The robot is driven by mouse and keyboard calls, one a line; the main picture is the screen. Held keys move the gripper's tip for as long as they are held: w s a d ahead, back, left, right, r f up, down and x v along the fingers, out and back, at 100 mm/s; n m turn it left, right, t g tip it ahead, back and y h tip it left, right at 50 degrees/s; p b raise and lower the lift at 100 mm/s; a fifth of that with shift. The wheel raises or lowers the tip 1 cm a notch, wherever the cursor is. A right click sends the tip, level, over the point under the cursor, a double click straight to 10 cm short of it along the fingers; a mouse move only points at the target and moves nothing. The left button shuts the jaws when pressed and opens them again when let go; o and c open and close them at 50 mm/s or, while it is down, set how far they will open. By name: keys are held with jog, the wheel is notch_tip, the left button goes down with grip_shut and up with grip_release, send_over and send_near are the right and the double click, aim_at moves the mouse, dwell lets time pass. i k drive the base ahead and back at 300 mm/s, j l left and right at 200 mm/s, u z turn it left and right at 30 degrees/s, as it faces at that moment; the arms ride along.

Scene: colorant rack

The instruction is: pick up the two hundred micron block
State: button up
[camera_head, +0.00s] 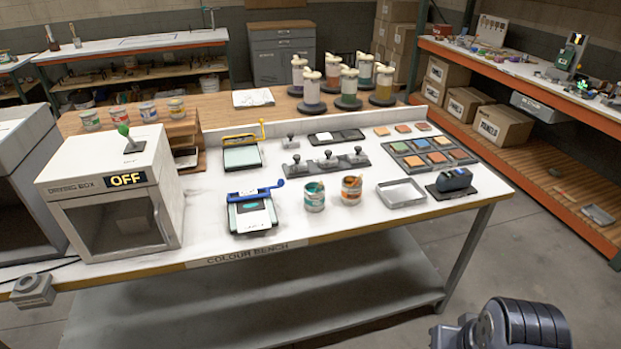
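Three small grey blocks with round knobs stand in a row on a dark rack (342,169) in the middle of the white bench: a left one (296,166), a middle one (328,160) and a right one (357,156). One similar knobbed block (290,142) stands alone behind the rack. No micron marking is readable, so I cannot tell which is the two hundred micron block. Part of my dark grey arm shows at the bottom right, well in front of the bench. My gripper's fingers are not in view.
Two open paint cans (314,197) stand in front of the rack. An empty tray (401,193) and a dark device (454,180) are to the right, a colour palette (430,153) behind. A blue-handled press (251,212) and drying box (113,197) are left. Floor right of the bench is clear.

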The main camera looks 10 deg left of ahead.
aim_at(358, 157)
jog(key=i+l+u, duration=0.2)
jog(key=i, duration=0.4)
jog(key=i+l+u, duration=0.15)
jog(key=i+l, duration=0.15)
jog(key=i, duration=0.25)
jog(key=i+l+u, duration=0.2)
jog(key=i+l, duration=0.15)
jog(key=i, duration=0.25)
